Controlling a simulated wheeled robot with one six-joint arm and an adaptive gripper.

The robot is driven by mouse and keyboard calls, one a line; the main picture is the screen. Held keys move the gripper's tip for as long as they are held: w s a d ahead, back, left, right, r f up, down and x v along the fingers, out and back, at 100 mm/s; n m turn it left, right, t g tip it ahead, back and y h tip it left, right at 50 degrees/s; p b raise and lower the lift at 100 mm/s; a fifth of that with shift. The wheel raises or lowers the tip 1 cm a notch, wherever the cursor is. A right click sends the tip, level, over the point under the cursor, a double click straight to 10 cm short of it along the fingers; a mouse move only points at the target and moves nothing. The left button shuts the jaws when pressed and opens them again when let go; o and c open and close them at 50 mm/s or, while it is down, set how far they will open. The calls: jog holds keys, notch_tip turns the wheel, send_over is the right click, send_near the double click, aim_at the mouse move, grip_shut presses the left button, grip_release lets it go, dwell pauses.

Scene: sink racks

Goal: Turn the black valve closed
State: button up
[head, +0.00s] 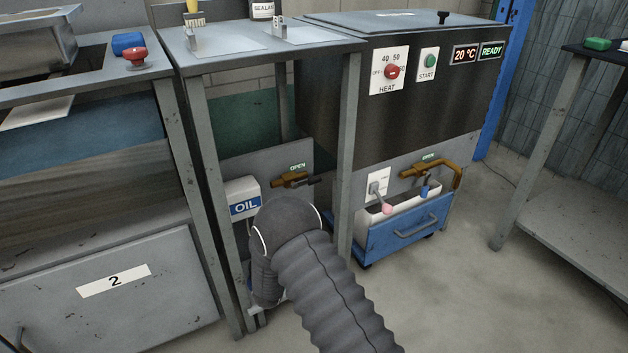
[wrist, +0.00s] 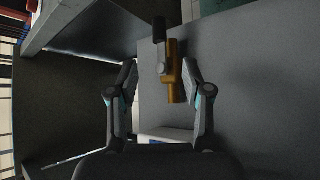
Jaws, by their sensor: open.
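The black valve shows in the head view as a black lever handle (head: 315,181) on a brass valve body (head: 290,181), on a grey panel under the middle bench. A green OPEN label is just above it. In the wrist view the black handle (wrist: 159,30) points to the top of the picture, and the brass body (wrist: 174,72) is right of the handle's grey stem. My gripper (wrist: 160,70) is open, its fingers framing the brass body and stem in the picture. I cannot tell whether they touch. In the head view my arm hides the gripper.
A white OIL container (head: 243,203) stands left of the valve. Bench legs (head: 348,150) flank the space. A second brass valve with a blue handle (head: 424,190) is to the right, above a blue wheeled cart (head: 405,232).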

aim_at(314, 180)
jog(key=x, duration=1.3)
jog(key=shift+w+d+r, duration=0.1)
jog(key=shift+w+d, duration=0.05)
jog(key=shift+w, duration=0.1)
grip_shut()
